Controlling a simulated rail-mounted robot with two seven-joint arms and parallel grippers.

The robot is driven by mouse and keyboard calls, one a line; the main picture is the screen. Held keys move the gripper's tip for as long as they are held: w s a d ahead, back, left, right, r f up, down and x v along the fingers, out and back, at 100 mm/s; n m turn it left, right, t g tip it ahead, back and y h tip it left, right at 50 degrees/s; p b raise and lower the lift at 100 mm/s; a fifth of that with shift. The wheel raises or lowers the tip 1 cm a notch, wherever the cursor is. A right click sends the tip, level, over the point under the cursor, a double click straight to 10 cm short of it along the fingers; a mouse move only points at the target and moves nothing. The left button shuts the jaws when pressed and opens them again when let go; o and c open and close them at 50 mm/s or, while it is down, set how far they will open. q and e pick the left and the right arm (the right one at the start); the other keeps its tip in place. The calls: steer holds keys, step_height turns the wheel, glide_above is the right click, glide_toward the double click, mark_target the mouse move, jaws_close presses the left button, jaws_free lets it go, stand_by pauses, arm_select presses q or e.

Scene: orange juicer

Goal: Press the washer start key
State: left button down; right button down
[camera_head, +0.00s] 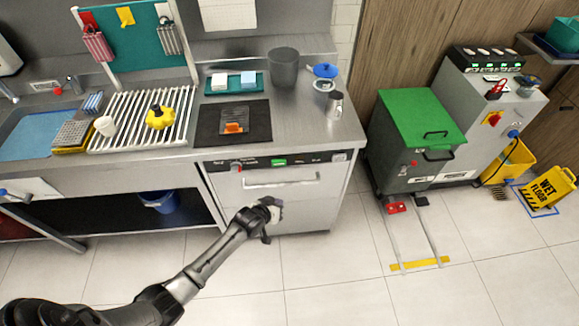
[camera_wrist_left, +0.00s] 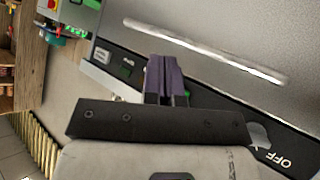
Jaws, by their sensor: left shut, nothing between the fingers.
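The washer (camera_head: 285,190) is the steel front-loading machine under the counter, with a dark control strip along its top edge. A green key (camera_head: 279,162) sits near the middle of that strip. My left gripper (camera_head: 272,208) is in front of the washer door, lower in the picture than the green key. In the left wrist view its dark fingers (camera_wrist_left: 165,72) are shut and empty over the control strip. A bit of green (camera_wrist_left: 187,94) shows beside the fingers, mostly hidden by them. I cannot tell whether the fingertips touch the strip. My right gripper is not in view.
A pale door handle (camera_head: 281,181) runs across the washer just below the strip. A counter with a black mat (camera_head: 205,128) and a grey bin (camera_head: 284,66) is above. A green-lidded cart (camera_head: 420,115) stands to the right.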

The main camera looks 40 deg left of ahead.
mark_target(279, 162)
arm_select(q)
steer(key=r+t, duration=0.1)
steer(key=w+r+n+t, duration=0.2)
steer(key=r, duration=0.1)
steer(key=shift+w, duration=0.1)
stand_by(0.4)
steer(key=w+a+b, duration=0.5)
steer(key=w+b, duration=0.1)
steer(key=shift+w+a+b, duration=0.2)
steer(key=shift+a+b, duration=0.1)
steer(key=shift+a, duration=0.1)
stand_by(0.8)
stand_by(0.7)
